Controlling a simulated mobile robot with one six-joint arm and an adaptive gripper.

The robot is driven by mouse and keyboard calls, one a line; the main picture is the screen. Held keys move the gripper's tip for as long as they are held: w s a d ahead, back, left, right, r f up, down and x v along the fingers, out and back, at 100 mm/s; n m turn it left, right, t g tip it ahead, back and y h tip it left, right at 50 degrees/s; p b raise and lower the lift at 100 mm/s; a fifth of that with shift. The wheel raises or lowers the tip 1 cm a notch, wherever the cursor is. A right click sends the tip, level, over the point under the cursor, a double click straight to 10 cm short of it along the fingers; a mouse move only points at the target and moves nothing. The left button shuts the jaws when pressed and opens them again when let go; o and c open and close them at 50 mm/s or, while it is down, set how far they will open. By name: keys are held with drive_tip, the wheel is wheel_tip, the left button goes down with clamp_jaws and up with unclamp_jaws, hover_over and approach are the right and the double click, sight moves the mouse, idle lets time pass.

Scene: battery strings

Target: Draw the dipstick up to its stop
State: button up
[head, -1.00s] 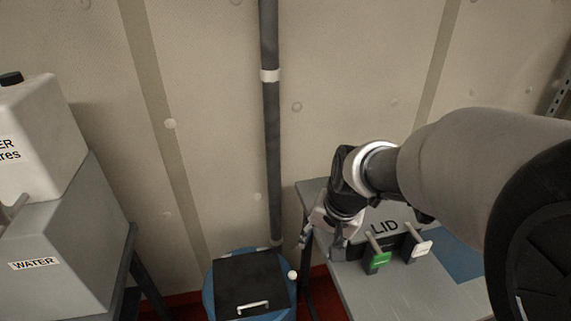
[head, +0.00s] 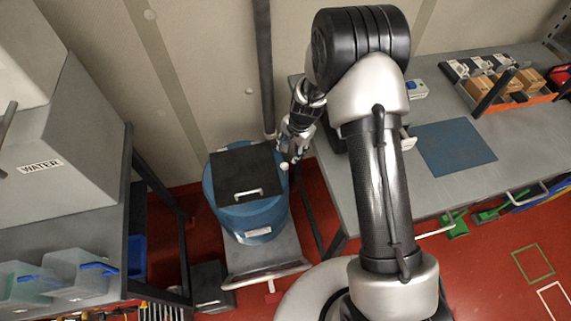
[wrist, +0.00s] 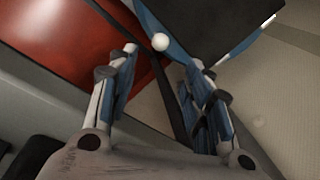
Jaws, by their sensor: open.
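The dipstick shows as a small white ball knob (head: 284,166) at the right rim of the blue drum (head: 250,217), beside its black lid (head: 240,172). Its rod is not visible to me. My gripper (head: 292,152) is beside the knob, near the drum's right edge. In the wrist view the knob (wrist: 160,42) appears in line with the gap between the open fingers (wrist: 163,58), a little beyond their tips. I cannot tell how far apart they are in depth. Nothing is held.
The drum stands on a grey platform (head: 266,262). A dark vertical pipe (head: 264,70) runs close behind it. A grey bench (head: 345,200) is to the right, with a blue mat (head: 452,147). A grey WATER tank (head: 75,170) is at the left.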

sight(285, 164)
drive_tip(key=f+b, duration=0.1)
drive_tip(key=f, duration=0.3)
drive_tip(key=w+a+f+b, duration=0.1)
drive_tip(key=f, duration=0.3)
drive_tip(key=f+b, duration=0.1)
drive_tip(key=f, duration=0.3)
drive_tip(key=shift+w+a, duration=0.35)
drive_tip(key=shift+c, duration=0.6)
clamp_jaws()
